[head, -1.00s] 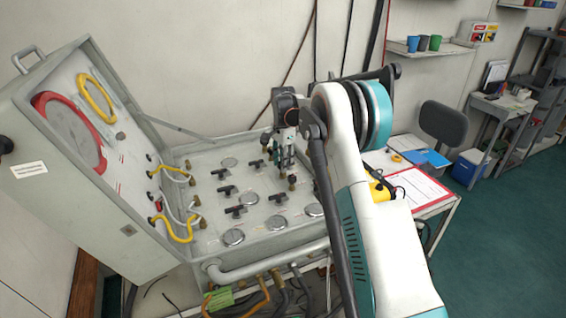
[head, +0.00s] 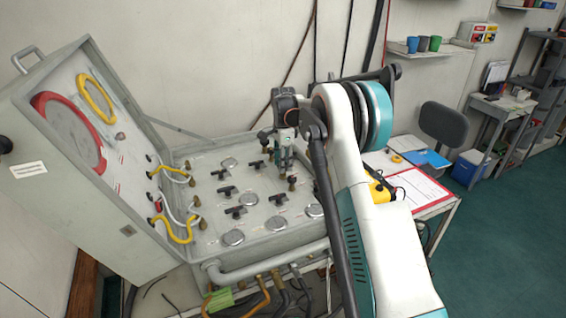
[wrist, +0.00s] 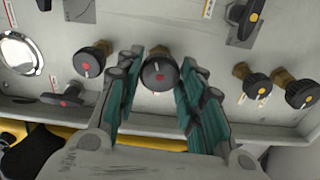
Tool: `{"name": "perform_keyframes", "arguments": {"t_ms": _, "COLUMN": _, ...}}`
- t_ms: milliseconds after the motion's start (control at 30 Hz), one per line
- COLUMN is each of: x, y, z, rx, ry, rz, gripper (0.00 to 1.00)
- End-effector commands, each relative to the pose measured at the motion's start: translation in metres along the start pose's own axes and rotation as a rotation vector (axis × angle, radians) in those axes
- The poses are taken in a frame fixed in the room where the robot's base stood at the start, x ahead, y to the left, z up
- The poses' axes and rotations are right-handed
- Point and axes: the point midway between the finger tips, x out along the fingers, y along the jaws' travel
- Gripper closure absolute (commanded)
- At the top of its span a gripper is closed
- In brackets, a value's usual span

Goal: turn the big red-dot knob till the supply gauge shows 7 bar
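The big black knob with a red dot (wrist: 160,75) sits on the grey panel (wrist: 120,25), in the top middle of the wrist view. My gripper (wrist: 162,62) is open, with one teal-padded finger on each side of this knob. A narrow gap seems to show between the pads and the knob; I cannot tell whether either touches it. In the head view my gripper (head: 286,166) points down at the panel and hides the knob. A round gauge (wrist: 18,52) shows at the left of the wrist view; its reading is not legible, and I cannot tell whether it is the supply gauge.
Another red-dot knob (wrist: 89,60) stands left of the fingers, with a red-dot lever (wrist: 68,98) below it. Two yellow-dot knobs (wrist: 258,87) (wrist: 300,93) stand to the right. In the head view the open lid (head: 115,215) rises left of the panel, with yellow hoses (head: 180,230).

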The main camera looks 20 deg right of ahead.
Motion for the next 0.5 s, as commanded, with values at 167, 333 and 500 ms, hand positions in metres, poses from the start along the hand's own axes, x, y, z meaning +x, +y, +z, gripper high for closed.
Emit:
{"name": "perform_keyframes", "arguments": {"t_ms": 167, "x": -0.0004, "y": -0.0003, "z": -0.0002, "rx": 0.0, "ry": 0.0, "rz": -0.001, "gripper": 0.45}}
{"name": "perform_keyframes", "arguments": {"t_ms": 333, "x": -0.0002, "y": 0.0, "z": -0.0001, "rx": -0.001, "ry": 0.0, "rz": 0.0, "gripper": 0.45}}
{"name": "perform_keyframes", "arguments": {"t_ms": 500, "x": -0.0063, "y": 0.0001, "z": -0.0001, "rx": -0.001, "ry": 0.0, "rz": 0.0, "gripper": 0.45}}
